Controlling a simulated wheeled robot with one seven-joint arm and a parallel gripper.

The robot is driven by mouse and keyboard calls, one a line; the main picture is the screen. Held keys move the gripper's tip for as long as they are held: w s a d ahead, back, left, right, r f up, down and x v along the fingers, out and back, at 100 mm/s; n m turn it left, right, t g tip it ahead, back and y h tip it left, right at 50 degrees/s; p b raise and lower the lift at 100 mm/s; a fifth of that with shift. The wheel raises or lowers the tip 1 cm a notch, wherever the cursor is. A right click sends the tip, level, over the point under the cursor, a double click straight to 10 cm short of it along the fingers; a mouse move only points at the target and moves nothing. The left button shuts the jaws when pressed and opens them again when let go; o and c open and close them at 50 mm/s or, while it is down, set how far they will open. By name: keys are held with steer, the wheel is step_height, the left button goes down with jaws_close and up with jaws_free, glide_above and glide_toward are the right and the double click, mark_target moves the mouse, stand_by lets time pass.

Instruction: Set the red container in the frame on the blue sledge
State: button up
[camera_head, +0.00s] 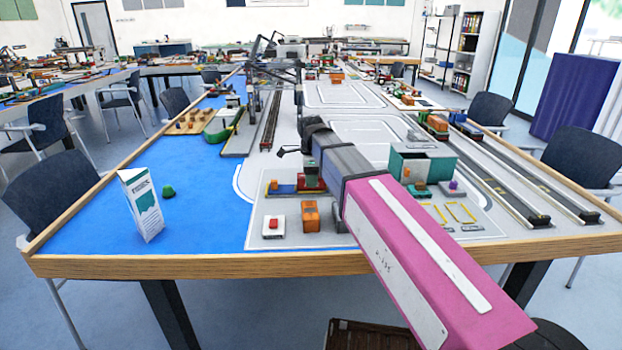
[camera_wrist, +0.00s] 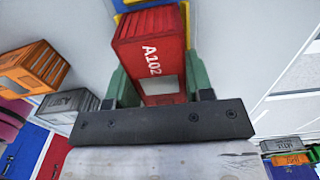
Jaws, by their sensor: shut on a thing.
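The red container, marked A102, (camera_wrist: 152,50) is held between the green fingertips of my gripper (camera_wrist: 158,88) in the wrist view. In the head view the red container (camera_head: 312,184) shows small below the green fingers of my gripper (camera_head: 311,170). The blue sledge (camera_head: 285,189) lies at its left, low on the grey board. In the wrist view a strip of the blue sledge (camera_wrist: 138,2) and its yellow frame (camera_wrist: 118,19) show around the container's far end. The container overlaps the frame in this view; I cannot tell whether it rests in it or hangs above.
An orange container (camera_head: 311,215) and a white block with a red button (camera_head: 273,226) stand nearer the table edge. A grey container (camera_wrist: 70,104) is close by in the wrist view. A teal-and-white box (camera_head: 423,164) stands to the right. The blue area at left is mostly clear.

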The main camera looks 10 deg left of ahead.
steer(key=shift+f, duration=0.15)
steer(key=o, duration=1.1)
steer(key=shift+c, duration=0.2)
step_height(320, 180, up, 12)
